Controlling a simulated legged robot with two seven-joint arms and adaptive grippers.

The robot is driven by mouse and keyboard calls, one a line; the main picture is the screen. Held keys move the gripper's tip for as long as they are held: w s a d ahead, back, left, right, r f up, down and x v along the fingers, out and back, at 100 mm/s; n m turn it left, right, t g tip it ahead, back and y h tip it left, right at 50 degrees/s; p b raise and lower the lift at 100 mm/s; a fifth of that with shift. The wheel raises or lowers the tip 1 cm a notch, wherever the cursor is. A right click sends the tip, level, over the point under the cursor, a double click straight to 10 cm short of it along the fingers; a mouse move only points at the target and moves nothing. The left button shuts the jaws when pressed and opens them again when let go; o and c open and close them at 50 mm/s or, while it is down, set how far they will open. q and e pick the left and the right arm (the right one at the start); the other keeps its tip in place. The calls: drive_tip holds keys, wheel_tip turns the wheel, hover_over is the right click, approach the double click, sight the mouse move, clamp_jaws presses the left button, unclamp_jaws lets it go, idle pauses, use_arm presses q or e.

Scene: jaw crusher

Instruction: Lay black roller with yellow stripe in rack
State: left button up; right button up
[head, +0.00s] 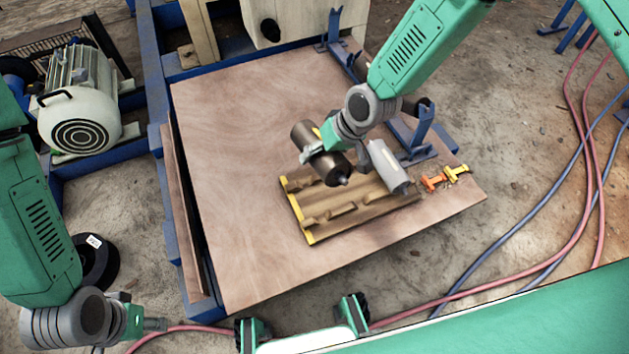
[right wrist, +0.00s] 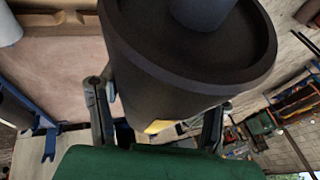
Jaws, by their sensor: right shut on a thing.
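A black roller with a yellow stripe (head: 323,160) is held by my right gripper (head: 318,146) above the rack's far left part. In the right wrist view the roller (right wrist: 175,75) fills the middle between the two fingers, with a bit of yellow (right wrist: 158,127) showing low on it. The rack (head: 352,220) is a brown cradle tray with a yellow left edge, lying on the wooden board. A light grey roller (head: 388,168) lies at its far right side. My left gripper (head: 154,324) is low at the left, away from the board; its fingers are too small to judge.
The wooden board (head: 235,200) has bare room left of the rack. Orange and yellow small parts (head: 445,176) lie right of the rack. Blue brackets (head: 418,135) stand behind it. A motor (head: 82,105) stands at the left, and hoses (head: 560,215) cross the floor at right.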

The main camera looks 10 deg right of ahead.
drive_tip(key=f+b, duration=0.2)
drive_tip(key=f, duration=0.4)
drive_tip(key=w+f+t+y+b, duration=0.1)
drive_tip(key=f+b, duration=0.1)
drive_tip(key=f, duration=0.3)
drive_tip(key=a+f+m+t+b, duration=0.1)
drive_tip(key=f, duration=0.5)
drive_tip(key=shift+w+a+f+y+b, duration=0.1)
drive_tip(key=shift+w+f+y+b, duration=0.2)
drive_tip(key=shift+y+b, duration=0.1)
drive_tip(key=shift+f+b, duration=0.45)
drive_tip(key=shift+f, duration=0.05)
use_arm(q)
wheel_tip(320, 180, down, 7)
drive_tip(key=shift+a+f, duration=0.15)
drive_tip(key=shift+a, duration=0.05)
use_arm(e)
drive_tip(key=shift+a, duration=0.2)
use_arm(q)
drive_tip(key=shift+s+d, duration=0.1)
drive_tip(key=shift+d, duration=0.05)
use_arm(e)
drive_tip(key=shift+d, duration=0.1)
